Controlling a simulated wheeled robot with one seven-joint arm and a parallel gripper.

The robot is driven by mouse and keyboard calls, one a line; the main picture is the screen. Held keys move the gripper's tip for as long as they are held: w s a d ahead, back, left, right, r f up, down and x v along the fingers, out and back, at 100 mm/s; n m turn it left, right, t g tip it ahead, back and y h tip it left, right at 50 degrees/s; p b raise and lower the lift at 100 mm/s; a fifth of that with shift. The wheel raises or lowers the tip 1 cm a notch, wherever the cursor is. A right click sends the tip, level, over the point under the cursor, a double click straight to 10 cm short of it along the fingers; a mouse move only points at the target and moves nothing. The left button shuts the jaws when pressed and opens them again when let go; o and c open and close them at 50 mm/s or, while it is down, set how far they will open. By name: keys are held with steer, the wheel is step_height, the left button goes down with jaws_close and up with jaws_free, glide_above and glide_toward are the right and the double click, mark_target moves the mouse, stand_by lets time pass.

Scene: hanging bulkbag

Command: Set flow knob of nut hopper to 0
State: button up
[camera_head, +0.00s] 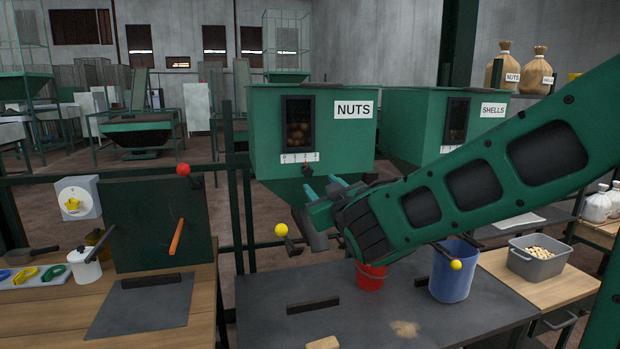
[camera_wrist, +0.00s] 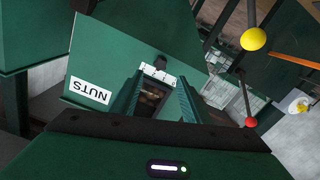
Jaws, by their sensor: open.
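The green nut hopper (camera_head: 266,130) hangs at the centre, labelled NUTS, with a dark window showing nuts. A white scale (camera_head: 299,157) marked 0 to 3 runs below the window. The small dark flow knob (camera_head: 306,169) sits just under the scale, near the 2 mark. My gripper (camera_head: 320,186) is open and empty, its fingers just below and right of the knob, apart from it as far as I can tell. In the wrist view the scale (camera_wrist: 157,74) shows between the fingers (camera_wrist: 160,82), with the knob (camera_wrist: 160,61) beyond their tips.
The shells hopper (camera_head: 411,120) stands to the right behind my arm. A yellow-ball lever (camera_head: 281,230) is below left, and a red-ball lever (camera_head: 183,169) further left. A red bucket (camera_head: 370,277) and blue bucket (camera_head: 453,275) stand on the dark table (camera_head: 280,290) below.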

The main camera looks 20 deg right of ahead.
mark_target(309, 174)
steer(key=w, duration=1)
steer(key=shift+w, duration=0.3)
jaws_close()
